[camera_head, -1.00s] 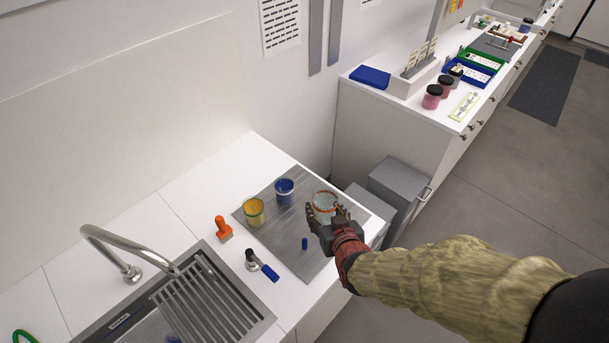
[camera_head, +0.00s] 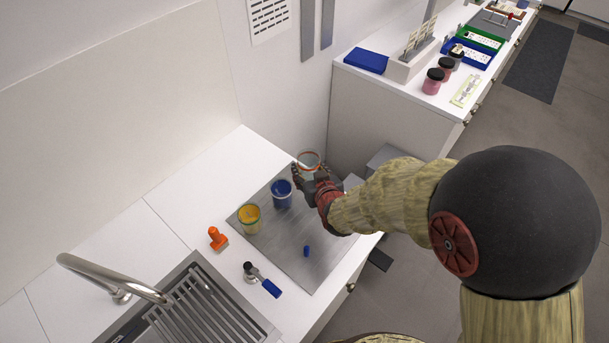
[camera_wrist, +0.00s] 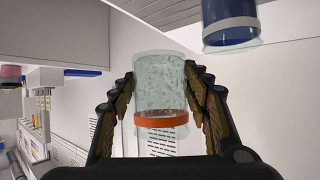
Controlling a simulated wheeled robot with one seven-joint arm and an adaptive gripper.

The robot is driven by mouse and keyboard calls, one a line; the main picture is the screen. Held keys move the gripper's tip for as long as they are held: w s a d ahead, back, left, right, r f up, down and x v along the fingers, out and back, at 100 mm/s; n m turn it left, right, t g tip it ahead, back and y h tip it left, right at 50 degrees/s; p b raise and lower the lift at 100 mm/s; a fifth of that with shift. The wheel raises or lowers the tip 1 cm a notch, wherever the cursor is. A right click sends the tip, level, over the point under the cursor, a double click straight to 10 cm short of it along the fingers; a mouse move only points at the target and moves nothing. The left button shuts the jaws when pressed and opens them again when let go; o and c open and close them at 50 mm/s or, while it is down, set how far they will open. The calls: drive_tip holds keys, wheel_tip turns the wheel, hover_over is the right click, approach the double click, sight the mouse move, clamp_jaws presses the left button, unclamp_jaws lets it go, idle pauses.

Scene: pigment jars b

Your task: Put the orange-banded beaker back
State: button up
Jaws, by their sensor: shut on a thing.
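The orange-banded beaker (camera_head: 309,161) is clear glass with an orange band near its rim. My gripper (camera_head: 308,176) is shut on it at the far right of the grey mat (camera_head: 307,232). In the wrist view the beaker (camera_wrist: 160,88) sits between both fingers of the gripper (camera_wrist: 158,100). The fingers hide part of it in the head view, and I cannot tell whether its base touches the mat. A blue-banded beaker (camera_head: 281,194) stands just left of it on the mat, and shows at the top of the wrist view (camera_wrist: 230,25). A yellow beaker (camera_head: 249,218) stands further left.
A small blue cap (camera_head: 306,251) lies on the mat. An orange stamp-like object (camera_head: 217,238) and a blue-handled tool (camera_head: 262,279) lie near the sink (camera_head: 190,308). The wall rises behind the mat. Jars (camera_head: 433,81) and trays stand on the far counter.

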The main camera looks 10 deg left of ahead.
drive_tip(key=w+f, duration=0.1)
drive_tip(key=f, duration=0.1)
drive_tip(key=w+a+f, duration=0.1)
drive_tip(key=w+f, duration=0.1)
drive_tip(key=w+a+f+b, duration=0.1)
drive_tip(key=w+f, duration=0.1)
drive_tip(key=shift+w+f, duration=0.1)
drive_tip(key=shift+w, duration=0.05)
drive_tip(key=shift+w+a+f+b, duration=0.15)
drive_tip(key=shift+f+b, duration=0.3)
drive_tip(key=shift+f, duration=1.15)
drive_tip(key=shift+f, duration=0.1)
drive_tip(key=shift+f, duration=0.15)
drive_tip(key=o, duration=1.1)
drive_tip(key=shift+o, duration=0.2)
drive_tip(key=shift+r, duration=0.2)
drive_tip(key=shift+s+r, duration=0.2)
drive_tip(key=p+v, duration=0.1)
drive_tip(key=v, duration=1)
drive_tip(key=shift+s+d+p, duration=0.25)
drive_tip(key=shift+p, duration=0.1)
drive_tip(key=shift+r, duration=0.1)
